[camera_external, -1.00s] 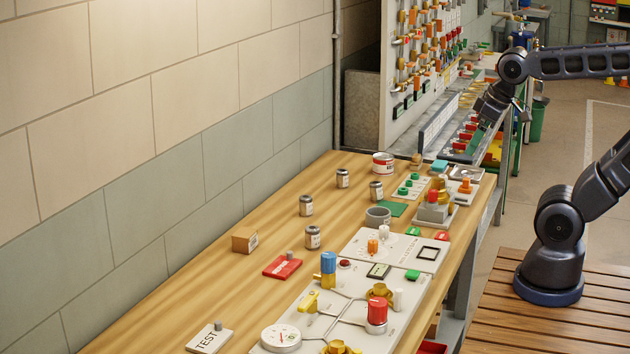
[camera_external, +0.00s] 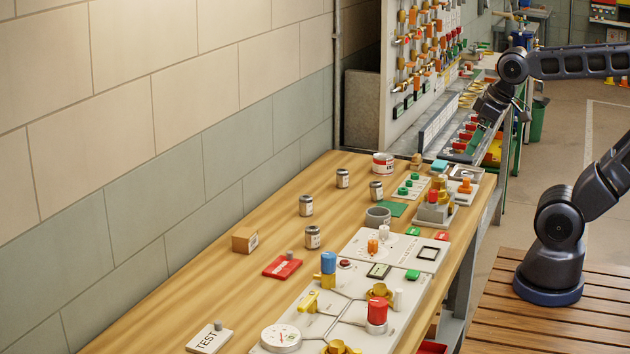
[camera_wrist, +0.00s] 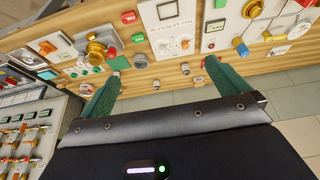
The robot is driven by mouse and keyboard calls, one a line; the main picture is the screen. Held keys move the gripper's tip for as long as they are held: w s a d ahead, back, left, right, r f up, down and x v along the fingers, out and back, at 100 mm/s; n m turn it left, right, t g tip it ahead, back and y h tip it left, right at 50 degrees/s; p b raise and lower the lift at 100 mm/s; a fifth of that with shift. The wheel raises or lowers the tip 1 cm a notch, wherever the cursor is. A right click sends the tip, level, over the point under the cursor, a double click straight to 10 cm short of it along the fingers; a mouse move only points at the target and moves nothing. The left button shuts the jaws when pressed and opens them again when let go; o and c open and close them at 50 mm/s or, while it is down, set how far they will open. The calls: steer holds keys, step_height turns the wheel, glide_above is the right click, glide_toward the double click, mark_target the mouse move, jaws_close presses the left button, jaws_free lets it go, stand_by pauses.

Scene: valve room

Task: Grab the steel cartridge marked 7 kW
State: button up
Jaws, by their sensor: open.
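Several small steel cartridges with pale labels stand upright on the wooden bench: one near the back (camera_external: 342,178), one to its right (camera_external: 376,191), one further left (camera_external: 306,205) and one nearer the front (camera_external: 312,237). Their markings are too small to read, so I cannot tell which is 7 kW. My gripper (camera_external: 490,110) is in the air at the upper right of the external view, apart from the cartridges. In the wrist view its green fingers (camera_wrist: 160,88) are spread and empty. Small cartridges also show there beyond the fingers, one near the middle (camera_wrist: 185,69).
A grey cup (camera_external: 378,216), a red-and-white can (camera_external: 383,163), a cardboard-coloured block (camera_external: 245,240) and a red plate (camera_external: 282,266) sit on the bench. A white valve panel (camera_external: 345,310) fills its front right. Bare wood lies along the wall. A tool board (camera_external: 420,60) stands behind.

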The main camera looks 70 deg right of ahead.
stand_by(0.3)
steer(key=c, duration=0.9)
steer(key=shift+o, duration=0.2)
steer(key=n+g+h, duration=0.2)
steer(key=n, duration=2.6)
glide_above(342, 171)
steer(key=s+a, duration=0.1)
steer(key=s, duration=0.1)
step_height(342, 171, down, 21)
steer(key=x, duration=0.5)
steer(key=shift+a, duration=0.1)
steer(key=shift+x, duration=2.75)
